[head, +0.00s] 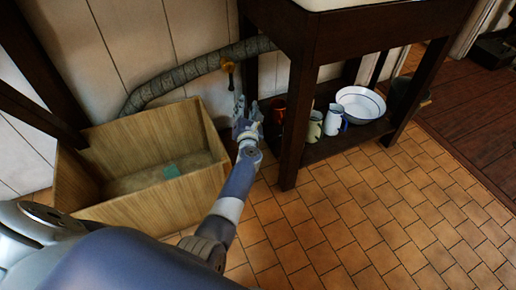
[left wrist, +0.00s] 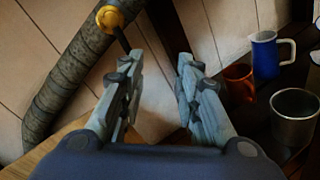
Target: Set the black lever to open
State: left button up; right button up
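The black lever (head: 231,82) hangs down from a yellow valve fitting (head: 228,65) on the wrapped pipe. In the left wrist view the fitting (left wrist: 110,18) is at the top, and the lever (left wrist: 123,40) slants down and right from it, its lower end passing behind the left finger. My left gripper (head: 243,108) is just below the lever in the head view. In the left wrist view the gripper (left wrist: 158,75) has its fingers apart, with nothing held between them. I cannot tell whether a finger touches the lever. My right gripper is not in view.
A wooden crate (head: 88,207) stands left of my left arm. A dark table (head: 290,118) stands close to the right, its low shelf (head: 349,141) holding a white basin (head: 360,104), mugs and a jug (left wrist: 265,55). The tiled floor (head: 370,210) in front is clear.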

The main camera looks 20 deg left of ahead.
pick_arm(q)
jog(key=s+d+f+m+g+h+p, duration=0.2)
jog(key=s+d+f+m+h+p, duration=0.4)
jog(key=s+m+p, duration=0.5)
jog(key=shift+s+d+f+m+h+p, duration=0.25)
jog(key=shift+d+f+m+p, duration=0.85)
jog(key=shift+d+m, duration=1.2)
jog(key=shift+a+r+m, duration=0.15)
jog(key=shift+a+m, duration=0.25)
jog(key=shift+a, duration=0.05)
